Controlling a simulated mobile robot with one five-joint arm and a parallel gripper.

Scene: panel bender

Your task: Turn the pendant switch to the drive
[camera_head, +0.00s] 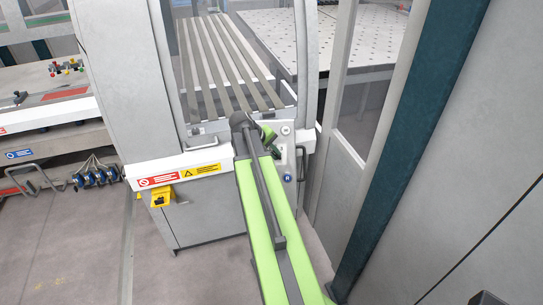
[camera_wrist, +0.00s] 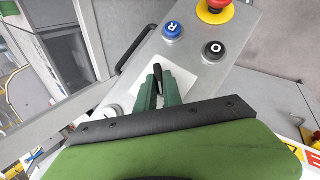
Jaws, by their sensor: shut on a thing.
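The pendant switch (camera_wrist: 158,74) is a black lever on a white square plate (camera_wrist: 185,78) in the wrist view. My gripper (camera_wrist: 158,88) has its two green fingers shut on this lever, one on each side. The lever's base is hidden by the fingers. The switch sits on a grey pendant panel (camera_wrist: 245,45), which also shows in the head view (camera_head: 298,158), partly covered by my green arm. In the head view my gripper (camera_head: 270,141) is small and the switch itself cannot be made out. Any lettering for the switch positions cannot be read.
Beside the switch are a blue R button (camera_wrist: 173,30), a black O button (camera_wrist: 214,50), a red emergency stop (camera_wrist: 216,5) and a pale round control (camera_wrist: 110,112). A black handle (camera_wrist: 136,48) runs along the panel edge. A dark teal post (camera_head: 405,140) stands to the right.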

